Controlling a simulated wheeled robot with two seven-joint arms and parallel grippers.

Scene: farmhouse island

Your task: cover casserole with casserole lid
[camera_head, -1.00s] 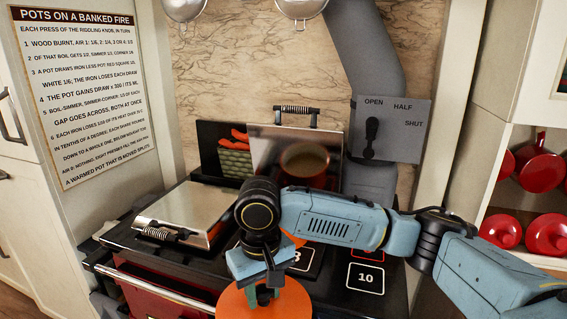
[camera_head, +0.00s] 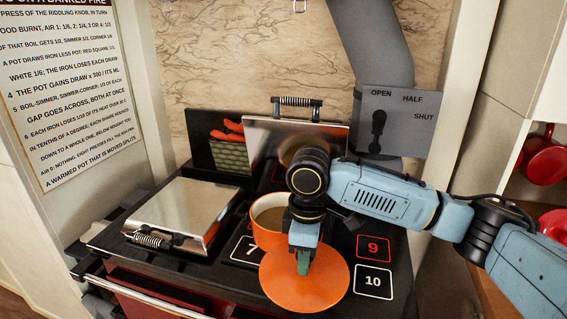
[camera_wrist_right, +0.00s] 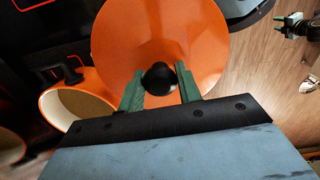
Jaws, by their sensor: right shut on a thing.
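The orange casserole (camera_head: 262,233) stands open on the black stove top, by the square marked 7, with brownish contents showing inside. It also shows at the left of the right wrist view (camera_wrist_right: 75,104). The round orange casserole lid (camera_head: 325,286) is in front of it and to its right, overlapping its near edge in the head view. My right gripper (camera_head: 303,262) is above the lid. In the right wrist view my right gripper (camera_wrist_right: 160,84) is shut on the lid's dark knob (camera_wrist_right: 159,78). My left gripper is not clearly seen.
A shiny hinged cover (camera_head: 180,214) lies shut on the stove's left. Another raised cover (camera_head: 270,135) stands at the back. Squares marked 9 (camera_head: 373,248) and 10 (camera_head: 373,282) are bare. A lever panel (camera_head: 395,122) is on the back wall.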

